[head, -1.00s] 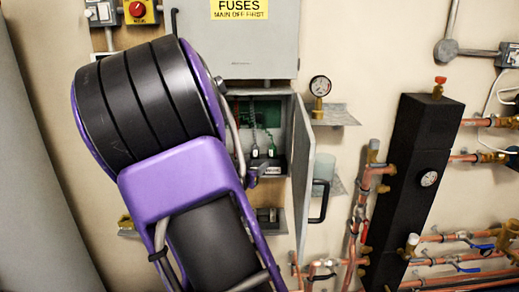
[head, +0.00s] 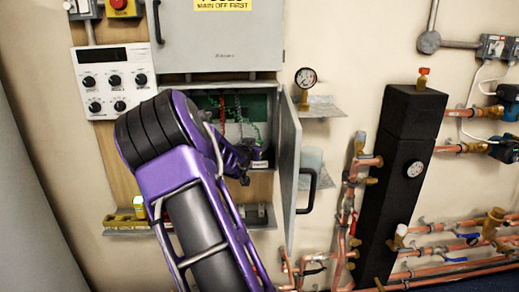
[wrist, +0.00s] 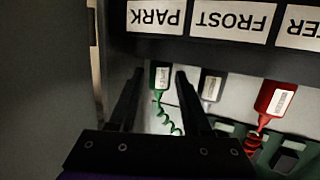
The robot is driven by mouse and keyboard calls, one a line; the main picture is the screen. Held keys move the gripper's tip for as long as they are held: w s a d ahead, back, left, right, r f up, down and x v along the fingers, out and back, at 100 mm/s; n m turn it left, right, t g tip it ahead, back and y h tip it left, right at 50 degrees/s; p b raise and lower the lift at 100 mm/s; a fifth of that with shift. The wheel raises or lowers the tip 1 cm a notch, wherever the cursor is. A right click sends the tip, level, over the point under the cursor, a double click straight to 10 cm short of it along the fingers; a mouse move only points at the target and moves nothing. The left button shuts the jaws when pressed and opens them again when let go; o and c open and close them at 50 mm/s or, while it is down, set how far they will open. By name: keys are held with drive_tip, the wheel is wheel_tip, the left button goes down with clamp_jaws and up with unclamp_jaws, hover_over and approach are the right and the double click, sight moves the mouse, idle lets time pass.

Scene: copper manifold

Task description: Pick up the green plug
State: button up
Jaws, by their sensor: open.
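The green plug (wrist: 160,77) shows in the wrist view with a pale tag on its face and a coiled green cord. It sits below the PARK label (wrist: 155,15), which appears upside down. My gripper (wrist: 160,73) is open, with one finger on each side of the green plug; whether either touches it I cannot tell. In the head view my gripper (head: 238,163) reaches into the open cabinet, and I cannot make out the green plug there.
A grey plug (wrist: 211,86) is close to the right finger, and a red plug (wrist: 275,98) is farther right. The cabinet's open door (head: 290,170) stands right of my arm. A knob panel (head: 115,80) is on the left, and copper pipes (head: 450,230) are on the right.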

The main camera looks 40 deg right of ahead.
drive_tip(key=shift+x, duration=0.8)
clamp_jaws()
drive_tip(key=shift+r, duration=0.15)
drive_tip(key=shift+r, duration=0.25)
wheel_tip(320, 180, up, 3)
drive_tip(key=shift+r+p, duration=0.1)
drive_tip(key=shift+p, duration=0.45)
drive_tip(key=f+p+v, duration=0.1)
drive_tip(key=f+v, duration=0.2)
drive_tip(key=v, duration=1.4)
drive_tip(key=shift+s+a+f+p, duration=0.3)
drive_tip(key=shift+s+a+f, duration=0.1)
drive_tip(key=shift+s+a, duration=0.1)
